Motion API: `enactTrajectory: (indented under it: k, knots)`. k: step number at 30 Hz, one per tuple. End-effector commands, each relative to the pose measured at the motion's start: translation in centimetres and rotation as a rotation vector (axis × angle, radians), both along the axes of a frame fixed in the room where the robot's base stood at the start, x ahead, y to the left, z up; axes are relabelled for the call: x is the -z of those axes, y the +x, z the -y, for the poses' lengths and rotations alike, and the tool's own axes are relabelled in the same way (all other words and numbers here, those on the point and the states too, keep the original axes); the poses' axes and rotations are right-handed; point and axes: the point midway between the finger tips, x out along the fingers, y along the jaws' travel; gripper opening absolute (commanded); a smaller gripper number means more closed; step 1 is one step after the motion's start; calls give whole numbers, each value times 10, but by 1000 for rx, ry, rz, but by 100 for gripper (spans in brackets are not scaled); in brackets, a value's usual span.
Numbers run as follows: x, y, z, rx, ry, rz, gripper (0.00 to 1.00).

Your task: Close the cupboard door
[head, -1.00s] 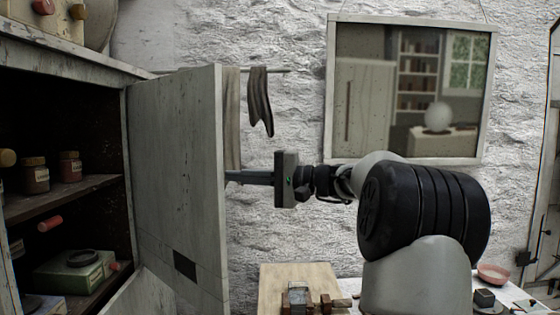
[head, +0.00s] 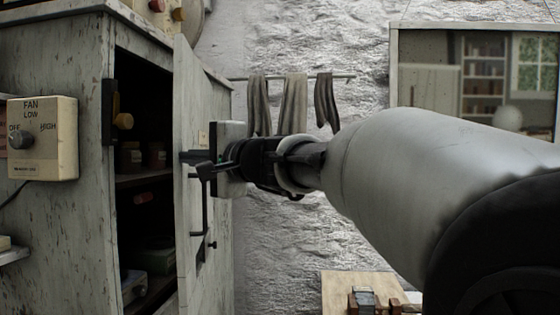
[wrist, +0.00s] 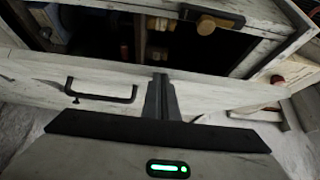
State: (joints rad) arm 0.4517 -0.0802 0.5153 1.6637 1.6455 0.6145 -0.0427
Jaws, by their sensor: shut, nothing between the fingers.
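The grey, worn cupboard (head: 60,90) stands at the left in the head view. Its door (head: 188,255) is partly open, and a dark gap shows the shelves inside. The door's outer face carries a dark handle (head: 206,215), also seen in the wrist view (wrist: 100,93). My gripper (head: 186,157) is shut and empty, at the door's outer side near its free edge, above the handle. In the wrist view the closed fingers (wrist: 161,82) reach the pale door (wrist: 225,95); whether they press on it I cannot tell.
A fan switch box (head: 43,138) is on the cupboard's near side. A wooden knob on a dark plate (head: 123,121) sits at the opening's left edge. Jars (head: 143,156) stand inside. Cloths (head: 294,105) hang on the wall behind. A wooden board (head: 345,285) lies lower right.

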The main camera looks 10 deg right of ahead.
Motion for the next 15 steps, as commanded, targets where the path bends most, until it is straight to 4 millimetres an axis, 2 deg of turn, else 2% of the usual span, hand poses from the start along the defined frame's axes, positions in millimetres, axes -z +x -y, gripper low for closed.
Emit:
enactTrajectory:
  k: [1, 6, 9, 15]
  knots:
    - [2, 0, -20, -9, 0, -1, 0]
    - [1, 4, -63, -8, 1, -2, 0]
    - [1, 6, -80, -7, 1, -2, 0]
    - [0, 10, -97, -3, -1, -1, 0]
